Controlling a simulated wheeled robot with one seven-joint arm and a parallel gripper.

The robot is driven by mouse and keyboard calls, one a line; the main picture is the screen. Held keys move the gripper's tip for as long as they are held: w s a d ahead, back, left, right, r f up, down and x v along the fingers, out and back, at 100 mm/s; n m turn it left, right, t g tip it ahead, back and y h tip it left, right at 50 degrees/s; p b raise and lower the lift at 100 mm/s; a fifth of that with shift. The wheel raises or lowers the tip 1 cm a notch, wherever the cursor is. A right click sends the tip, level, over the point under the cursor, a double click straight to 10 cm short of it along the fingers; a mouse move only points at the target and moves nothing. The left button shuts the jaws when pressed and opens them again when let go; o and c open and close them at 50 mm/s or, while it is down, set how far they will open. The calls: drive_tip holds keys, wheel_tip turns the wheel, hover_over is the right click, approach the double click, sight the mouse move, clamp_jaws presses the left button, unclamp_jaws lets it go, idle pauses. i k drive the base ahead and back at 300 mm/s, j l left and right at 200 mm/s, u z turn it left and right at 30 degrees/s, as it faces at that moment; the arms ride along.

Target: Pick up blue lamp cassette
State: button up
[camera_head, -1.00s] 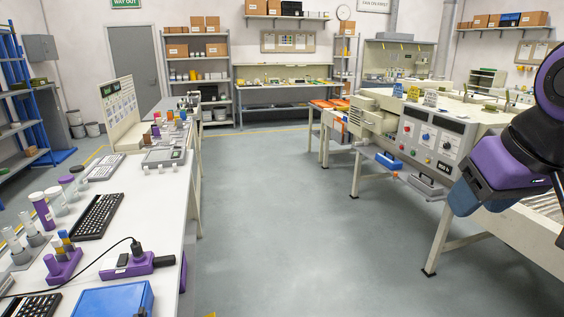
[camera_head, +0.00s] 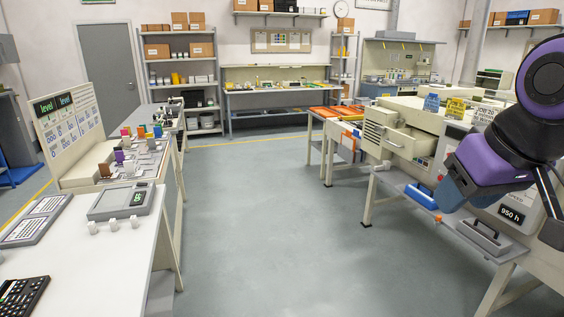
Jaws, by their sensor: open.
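A blue cassette with a handle (camera_head: 418,195) lies on the grey shelf below the front of the cream machine, right of centre in the head view. A similar grey cassette (camera_head: 486,238) lies nearer on the same shelf, beneath a "950 h" display. My purple and black arm is folded at the right edge and covers part of the machine's front panel. The fingers of my gripper cannot be made out. My arm is apart from the blue cassette, nearer the camera.
The cream machine (camera_head: 395,114) has an open drawer (camera_head: 409,141) and legs reaching the floor. A white bench (camera_head: 105,240) with a keyboard and devices runs along the left. The grey floor (camera_head: 255,220) between them is clear.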

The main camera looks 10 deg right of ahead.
sight(418, 192)
drive_tip(key=i+z, duration=0.2)
drive_tip(key=i, duration=0.2)
drive_tip(key=i+j+z, duration=0.15)
drive_tip(key=i, duration=0.3)
drive_tip(key=i+j+z, duration=0.2)
drive_tip(key=i, duration=0.2)
drive_tip(key=i+j+z, duration=0.15)
drive_tip(key=i, duration=0.25)
drive_tip(key=i+j+z, duration=0.45)
drive_tip(key=i, duration=0.15)
drive_tip(key=i+j+z, duration=0.45)
drive_tip(key=i, duration=0.35)
